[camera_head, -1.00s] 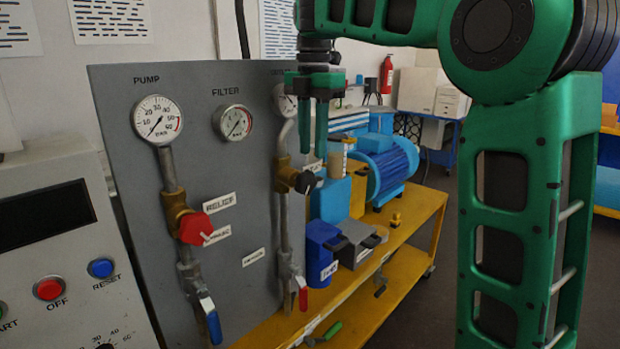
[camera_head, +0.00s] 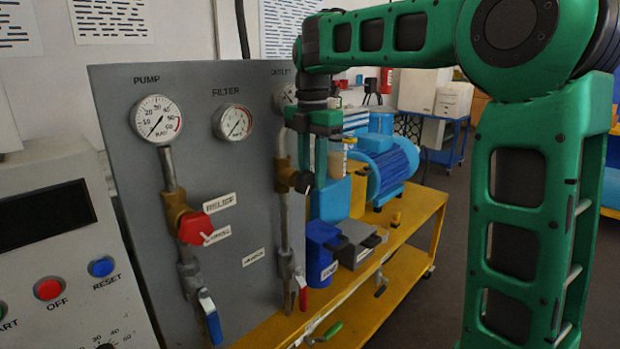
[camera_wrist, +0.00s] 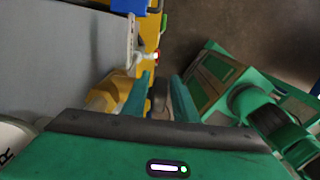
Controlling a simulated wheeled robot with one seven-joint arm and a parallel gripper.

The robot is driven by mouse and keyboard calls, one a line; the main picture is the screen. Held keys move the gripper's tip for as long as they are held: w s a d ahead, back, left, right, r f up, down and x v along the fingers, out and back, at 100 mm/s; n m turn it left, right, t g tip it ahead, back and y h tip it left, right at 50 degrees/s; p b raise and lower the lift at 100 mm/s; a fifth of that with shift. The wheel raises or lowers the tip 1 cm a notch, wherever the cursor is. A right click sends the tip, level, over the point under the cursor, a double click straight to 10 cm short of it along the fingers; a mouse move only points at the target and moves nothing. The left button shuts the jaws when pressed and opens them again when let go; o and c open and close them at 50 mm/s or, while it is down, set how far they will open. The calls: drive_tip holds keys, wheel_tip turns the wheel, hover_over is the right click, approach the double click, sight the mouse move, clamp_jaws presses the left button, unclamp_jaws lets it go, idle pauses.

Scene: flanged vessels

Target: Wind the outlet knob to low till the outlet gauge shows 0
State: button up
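The outlet knob (camera_head: 301,182) is a small black knob on the brass valve of the right-hand pipe. In the wrist view the dark knob (camera_wrist: 160,97) shows between my finger lines, with the brass valve body (camera_wrist: 105,97) to its left. My gripper (camera_head: 312,176) points down with its fingers apart, its tips at about the knob's height. The wrist view also shows my gripper (camera_wrist: 159,88) open; I cannot tell whether a finger touches the knob. The outlet gauge (camera_head: 287,95) is partly hidden behind my gripper, so its reading cannot be seen.
The grey panel (camera_head: 240,180) also carries the pump gauge (camera_head: 157,119), the filter gauge (camera_head: 233,122) and a red relief knob (camera_head: 195,228). A red-handled lever (camera_head: 303,296) sits below the outlet valve. A blue container (camera_head: 322,250) stands close on the right, on a yellow bench (camera_head: 405,225).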

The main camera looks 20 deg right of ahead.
drive_tip(key=shift+f, duration=0.4)
clamp_jaws()
